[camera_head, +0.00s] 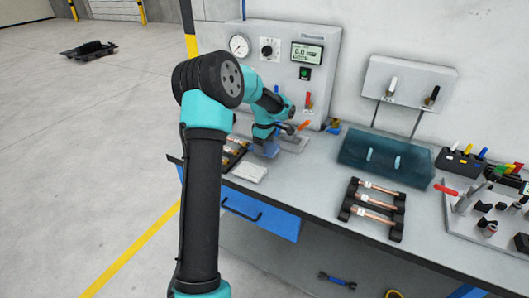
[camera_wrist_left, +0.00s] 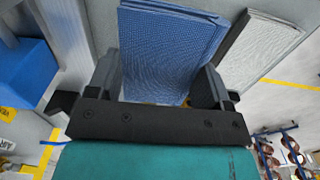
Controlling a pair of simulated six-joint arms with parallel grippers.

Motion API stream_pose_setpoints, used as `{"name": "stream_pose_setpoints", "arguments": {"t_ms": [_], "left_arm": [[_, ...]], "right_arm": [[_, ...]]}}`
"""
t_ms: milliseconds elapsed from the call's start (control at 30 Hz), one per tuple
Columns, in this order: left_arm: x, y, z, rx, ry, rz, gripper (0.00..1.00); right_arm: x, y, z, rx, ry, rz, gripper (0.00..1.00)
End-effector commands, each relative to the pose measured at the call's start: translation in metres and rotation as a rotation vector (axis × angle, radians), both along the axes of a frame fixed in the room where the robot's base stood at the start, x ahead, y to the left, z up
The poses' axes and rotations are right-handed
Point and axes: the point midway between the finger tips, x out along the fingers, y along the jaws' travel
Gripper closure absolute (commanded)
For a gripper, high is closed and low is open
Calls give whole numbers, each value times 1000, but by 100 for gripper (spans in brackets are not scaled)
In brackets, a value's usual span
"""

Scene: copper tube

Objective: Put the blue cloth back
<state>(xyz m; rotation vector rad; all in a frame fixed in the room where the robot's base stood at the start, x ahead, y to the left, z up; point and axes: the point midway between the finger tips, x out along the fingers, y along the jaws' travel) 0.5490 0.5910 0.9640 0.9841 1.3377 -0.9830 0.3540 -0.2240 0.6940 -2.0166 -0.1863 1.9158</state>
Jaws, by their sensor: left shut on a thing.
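The blue cloth (camera_head: 266,150) is a folded, textured pad at the back left of the workbench. In the left wrist view the blue cloth (camera_wrist_left: 172,45) stands out between the two dark fingers of my left gripper (camera_wrist_left: 158,80). In the head view my left gripper (camera_head: 268,132) is just above the cloth, shut on it, with the wrist partly hiding the grip. I cannot tell whether the cloth touches the surface below. My right gripper is not in view.
A pale folded cloth (camera_head: 250,172) lies in front of the blue one. A grey tray (camera_head: 294,143) is beside it, below the gauge panel (camera_head: 270,75). A rack of copper tubes (camera_head: 372,208) and a teal see-through cover (camera_head: 388,160) stand to the right.

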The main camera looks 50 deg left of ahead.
Motion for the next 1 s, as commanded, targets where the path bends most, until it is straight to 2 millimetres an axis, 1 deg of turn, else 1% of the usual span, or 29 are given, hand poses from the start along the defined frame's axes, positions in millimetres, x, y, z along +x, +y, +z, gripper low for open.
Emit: {"name": "stream_pose_setpoints", "arguments": {"t_ms": [133, 300, 400, 833, 867, 1000], "left_arm": [[0, 0, -5, -1, 2, 0, 52], [-1, 0, -26, -1, 3, 1, 52], [-1, 0, -34, 0, 1, 1, 52], [0, 0, -38, 0, 1, 0, 52], [0, 0, -38, 0, 0, 0, 24], [0, 0, -38, 0, 0, 0, 10]], "right_arm": [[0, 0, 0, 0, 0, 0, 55], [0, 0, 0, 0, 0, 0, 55], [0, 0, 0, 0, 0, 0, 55], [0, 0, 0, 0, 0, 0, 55], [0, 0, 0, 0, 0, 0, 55], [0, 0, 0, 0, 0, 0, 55]]}}
